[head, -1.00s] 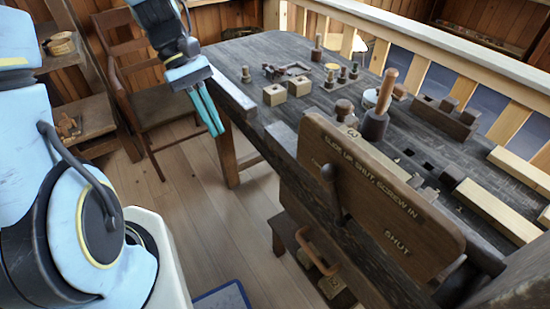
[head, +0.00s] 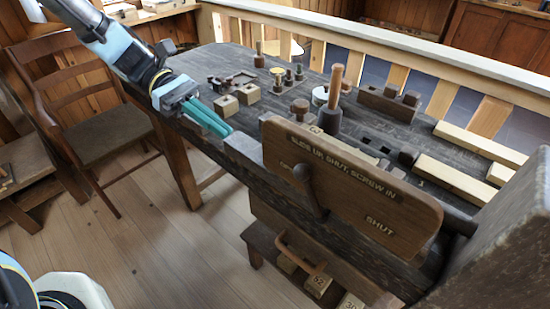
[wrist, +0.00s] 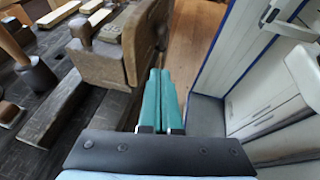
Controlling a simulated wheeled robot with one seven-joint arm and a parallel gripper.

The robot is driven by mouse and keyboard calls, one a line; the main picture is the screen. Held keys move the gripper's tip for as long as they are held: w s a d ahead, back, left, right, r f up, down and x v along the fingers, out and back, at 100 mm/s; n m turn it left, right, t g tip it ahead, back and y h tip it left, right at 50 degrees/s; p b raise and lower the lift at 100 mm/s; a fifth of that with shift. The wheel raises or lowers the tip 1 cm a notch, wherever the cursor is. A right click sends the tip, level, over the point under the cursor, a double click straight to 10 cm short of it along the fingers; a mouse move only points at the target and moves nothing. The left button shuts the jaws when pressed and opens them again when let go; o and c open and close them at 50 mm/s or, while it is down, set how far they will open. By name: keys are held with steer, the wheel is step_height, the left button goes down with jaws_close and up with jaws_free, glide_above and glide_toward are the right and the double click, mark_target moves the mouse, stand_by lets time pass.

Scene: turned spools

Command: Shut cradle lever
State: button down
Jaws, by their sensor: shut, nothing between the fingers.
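The cradle lever (head: 311,190) is a dark handle with a round knob on the face of a wooden board (head: 360,195). The knob is at the upper left, beside a partly hidden word that seems to start "OP", and the lever slants down to the right. My gripper (head: 221,129) has teal fingers, shut and empty, left of the board and apart from the lever.
The dark workbench (head: 262,118) carries wooden blocks (head: 247,93), several spools and a tall-handled tool (head: 333,100). A chair (head: 95,130) stands left. A low shelf with a curved handle (head: 300,257) sits below the board. The floor (head: 170,240) before the bench is clear.

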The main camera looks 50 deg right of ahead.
steer(key=shift+s+r+p+x, duration=0.15)
steer(key=shift+r+p+x, duration=0.4)
steer(key=shift+x, duration=1.6)
steer(key=shift+s+r+p+x, duration=0.1)
steer(key=shift+p+x, duration=0.7)
steer(key=shift+x, duration=1.35)
steer(key=shift+s+r+p+x, duration=0.15)
steer(key=shift+r+p+x, duration=0.4)
steer(key=shift+x, duration=1.55)
steer(key=shift+f, duration=0.2)
steer(key=shift+d+r, duration=0.1)
steer(key=shift+d, duration=0.05)
